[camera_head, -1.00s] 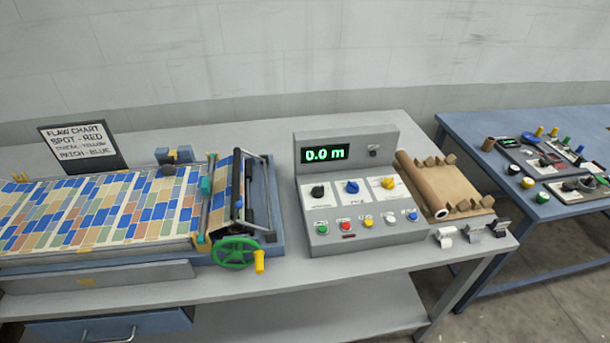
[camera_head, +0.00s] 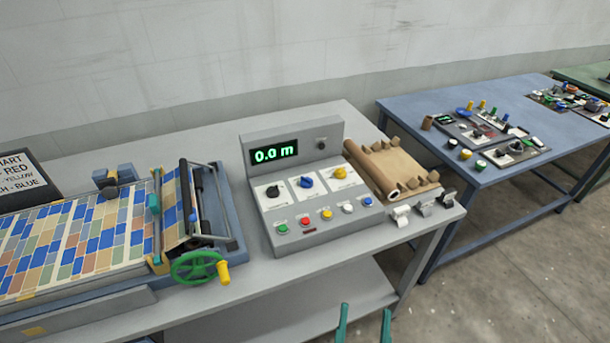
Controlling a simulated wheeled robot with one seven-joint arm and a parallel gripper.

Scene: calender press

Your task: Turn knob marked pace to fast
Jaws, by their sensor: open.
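A grey control box (camera_head: 335,221) stands on the grey bench and has three large knobs on white plates. The left knob is black (camera_head: 273,191), the middle one blue (camera_head: 306,182), the right one yellow (camera_head: 340,172). Their labels are too small to read, so I cannot tell which one is marked pace or where fast lies. A green display (camera_head: 274,152) above them reads 0.0 m. My gripper (camera_head: 364,325) shows only as two teal fingers at the bottom edge. They are spread apart and empty, in front of and below the box, touching nothing.
Small coloured buttons (camera_head: 305,220) line the box's lower front. A press with a patterned sheet and green handwheel (camera_head: 195,268) stands at left. A brown paper roll (camera_head: 372,168) and small clips (camera_head: 423,209) sit at right. A blue table (camera_head: 400,105) stands further right.

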